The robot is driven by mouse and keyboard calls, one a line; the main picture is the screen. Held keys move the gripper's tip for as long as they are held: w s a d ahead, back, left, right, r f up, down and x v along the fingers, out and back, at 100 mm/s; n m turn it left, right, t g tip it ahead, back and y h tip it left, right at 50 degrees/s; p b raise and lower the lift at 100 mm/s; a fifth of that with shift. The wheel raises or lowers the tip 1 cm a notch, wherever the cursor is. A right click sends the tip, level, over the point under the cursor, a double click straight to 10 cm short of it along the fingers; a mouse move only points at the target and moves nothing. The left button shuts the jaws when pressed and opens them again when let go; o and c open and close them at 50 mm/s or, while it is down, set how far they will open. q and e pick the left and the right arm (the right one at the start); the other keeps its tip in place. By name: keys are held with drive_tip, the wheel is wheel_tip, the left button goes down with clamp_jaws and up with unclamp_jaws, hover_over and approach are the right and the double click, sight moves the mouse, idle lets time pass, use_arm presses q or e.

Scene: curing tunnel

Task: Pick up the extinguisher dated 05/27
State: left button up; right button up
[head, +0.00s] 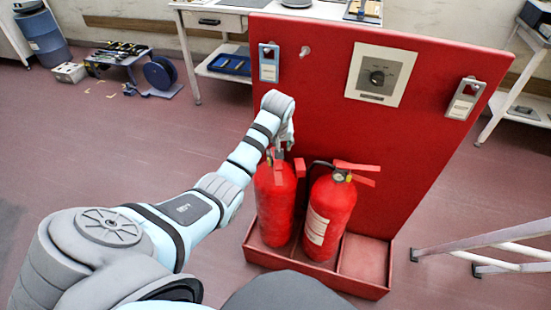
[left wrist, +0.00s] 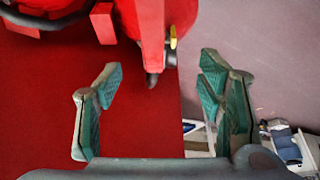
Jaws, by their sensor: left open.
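Two red extinguishers stand upright side by side in a red tray (head: 262,255) at the foot of a red panel. The left extinguisher (head: 275,205) shows no label; the right extinguisher (head: 334,208) has a white label on its side, too small to read. I cannot tell which is dated 05/27. My left gripper (head: 281,150) is at the head of the left extinguisher, partly hidden by my arm. In the left wrist view its fingers (left wrist: 157,100) are open and empty, with a red extinguisher's handle and dark nozzle (left wrist: 153,60) just beyond them. My right gripper is out of view.
The red panel (head: 330,110) rises close behind the extinguishers, with a grey dial plate (head: 380,75) and two tag holders. The right bay of the tray (head: 365,258) is empty. A metal railing (head: 490,240) stands at right.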

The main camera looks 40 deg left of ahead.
use_arm(q)
drive_tip(key=b+x, duration=0.4)
drive_tip(key=x, duration=0.5)
drive_tip(key=shift+f, duration=0.25)
drive_tip(key=shift+c, duration=0.8)
drive_tip(key=shift+r, duration=0.1)
clamp_jaws()
drive_tip(key=shift+r, duration=0.1)
